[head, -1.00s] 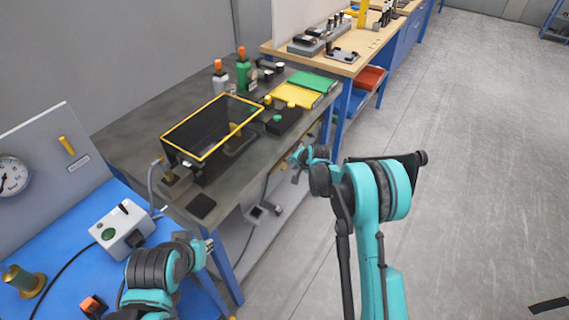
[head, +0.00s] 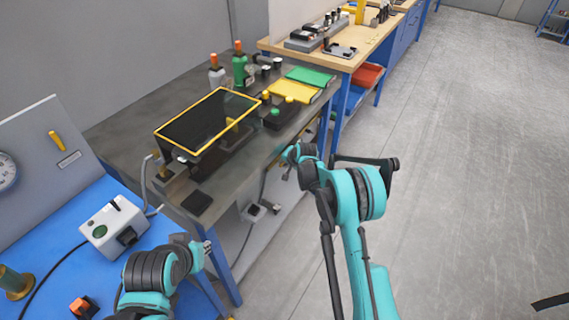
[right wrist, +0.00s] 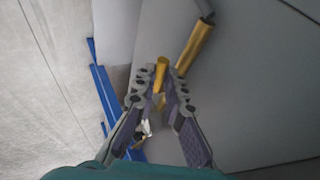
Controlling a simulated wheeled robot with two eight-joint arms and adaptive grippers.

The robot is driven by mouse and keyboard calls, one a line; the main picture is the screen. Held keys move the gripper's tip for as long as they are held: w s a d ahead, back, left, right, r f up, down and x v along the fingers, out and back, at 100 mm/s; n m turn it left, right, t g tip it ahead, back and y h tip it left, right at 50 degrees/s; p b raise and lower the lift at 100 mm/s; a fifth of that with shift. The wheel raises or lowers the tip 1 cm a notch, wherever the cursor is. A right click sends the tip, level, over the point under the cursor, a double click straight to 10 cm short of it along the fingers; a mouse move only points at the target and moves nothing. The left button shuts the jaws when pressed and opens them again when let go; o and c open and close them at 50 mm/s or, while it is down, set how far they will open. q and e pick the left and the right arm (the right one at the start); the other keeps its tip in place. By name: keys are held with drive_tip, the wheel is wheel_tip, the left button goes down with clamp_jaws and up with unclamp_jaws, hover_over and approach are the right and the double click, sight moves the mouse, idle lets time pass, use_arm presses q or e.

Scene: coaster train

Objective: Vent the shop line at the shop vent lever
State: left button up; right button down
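A small yellow handle (right wrist: 160,75) shows between the fingertips of my right gripper (right wrist: 158,88) in the right wrist view. The fingers look apart, one on each side of it; I cannot tell whether they touch it. In the head view my right gripper (head: 292,153) is at the front edge of the grey workbench (head: 120,140), partly hidden by its own wrist. A yellow lever (head: 57,142) with a label plate (head: 69,159) is on the grey gauge panel at the left. My left gripper (head: 207,247) is right of the blue table, its fingers too small to judge.
A thicker yellow-brass bar (right wrist: 195,48) is close to my right gripper. A grey switch box (head: 113,226) is on the blue table (head: 70,250).

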drive_tip(key=shift+f, duration=0.1)
idle(0.3)
drive_tip(key=shift+s+a+f+n+t+h, duration=0.1)
drive_tip(key=shift+f+n+t+h, duration=0.3)
drive_tip(key=shift+t, duration=0.5)
drive_tip(key=shift+f+n+t+h, duration=0.35)
drive_tip(key=shift+f+t+h, duration=0.15)
drive_tip(key=shift+t, duration=0.4)
drive_tip(key=shift+s+a+f+n+t+h, duration=0.1)
drive_tip(key=shift+f+n+t+h, duration=0.35)
drive_tip(key=shift+t, duration=0.45)
drive_tip(key=shift+d+r, duration=0.1)
drive_tip(key=c, duration=1.9)
unclamp_jaws()
drive_tip(key=shift+o, duration=0.2)
drive_tip(key=v, duration=1.2)
